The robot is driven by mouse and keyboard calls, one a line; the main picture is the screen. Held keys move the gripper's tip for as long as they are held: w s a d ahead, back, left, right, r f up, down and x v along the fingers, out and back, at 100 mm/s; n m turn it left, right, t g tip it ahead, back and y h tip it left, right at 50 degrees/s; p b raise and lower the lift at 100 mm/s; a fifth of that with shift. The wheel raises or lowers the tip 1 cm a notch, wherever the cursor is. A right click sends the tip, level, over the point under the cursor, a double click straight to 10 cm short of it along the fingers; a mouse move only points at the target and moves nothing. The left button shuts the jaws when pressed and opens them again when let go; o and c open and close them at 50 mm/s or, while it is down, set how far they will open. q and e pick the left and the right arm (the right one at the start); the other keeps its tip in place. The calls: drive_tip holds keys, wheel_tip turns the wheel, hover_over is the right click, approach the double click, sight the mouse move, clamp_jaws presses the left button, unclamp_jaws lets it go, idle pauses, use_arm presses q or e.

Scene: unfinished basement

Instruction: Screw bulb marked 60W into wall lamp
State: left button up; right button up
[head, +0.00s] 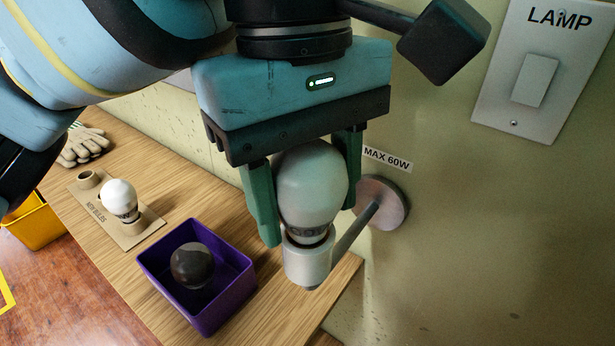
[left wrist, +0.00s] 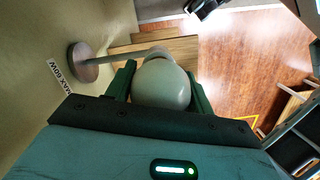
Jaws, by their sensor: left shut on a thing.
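The wall lamp (head: 308,258) has a white socket on an angled arm that runs to a round plate on the wall. A white bulb (head: 312,180) stands upright with its base at or in the socket's mouth; how deep it sits cannot be told. My left gripper (head: 305,215) is shut on this bulb, one green finger on each side. The same bulb shows in the left wrist view (left wrist: 161,84) between the fingers. Any marking on it is not readable. Another white bulb (head: 119,197) stands in the "NEW BULBS" holder (head: 144,230) on the wooden shelf. My right gripper is not in view.
A purple bin (head: 210,318) on the shelf holds a dark bulb (head: 192,266). Gloves (head: 82,147) lie at the shelf's back left, and a yellow container (head: 38,226) stands at the left. A "MAX 60W" label (head: 388,159) and a LAMP switch (head: 534,78) are on the wall.

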use_arm(q)
drive_tip(key=shift+m, duration=0.3)
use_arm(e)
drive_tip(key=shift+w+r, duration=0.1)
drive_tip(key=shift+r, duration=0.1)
use_arm(q)
drive_tip(key=shift+r+m+p, duration=0.1)
drive_tip(key=shift+m+p, duration=0.45)
drive_tip(key=shift+m, duration=1.05)
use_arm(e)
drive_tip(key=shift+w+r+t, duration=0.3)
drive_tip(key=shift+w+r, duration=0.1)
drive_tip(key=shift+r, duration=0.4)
use_arm(q)
drive_tip(key=shift+y+p, duration=0.3)
drive_tip(key=shift+p, duration=0.05)
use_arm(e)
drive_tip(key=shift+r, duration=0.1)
use_arm(q)
drive_tip(key=shift+m, duration=0.9)
drive_tip(key=shift+m+p, duration=0.5)
drive_tip(key=shift+m, duration=0.4)
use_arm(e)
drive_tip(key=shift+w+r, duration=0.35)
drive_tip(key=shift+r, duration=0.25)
